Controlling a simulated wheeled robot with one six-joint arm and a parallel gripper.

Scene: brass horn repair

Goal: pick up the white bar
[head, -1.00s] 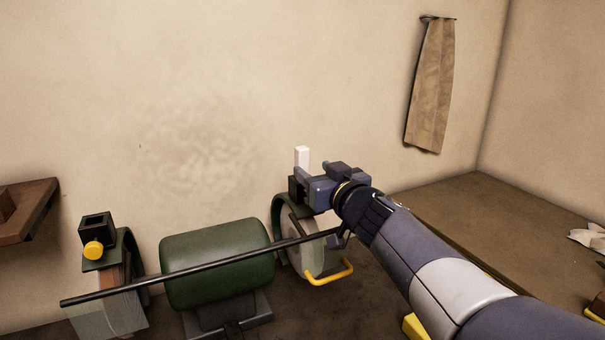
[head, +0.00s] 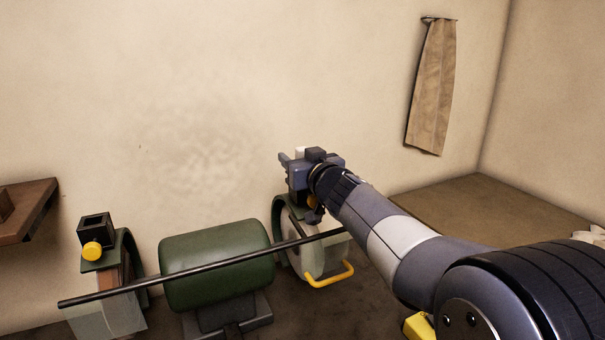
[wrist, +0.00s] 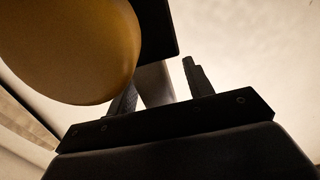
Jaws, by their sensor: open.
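The white bar (head: 300,152) shows only as a small top end in the head view, mostly hidden behind my gripper (head: 287,167). In the wrist view, part of the white bar (wrist: 157,85) shows between the two fingers of my gripper (wrist: 162,88), below a black block (wrist: 157,30). The fingers are open, with a clear gap on the bar's right side. The left finger looks close to the bar, and I cannot tell if it touches.
A large yellow knob (wrist: 70,45) fills the wrist view's upper left, near my gripper. A yellow handle (head: 330,276) sits below my gripper. The wall is close behind.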

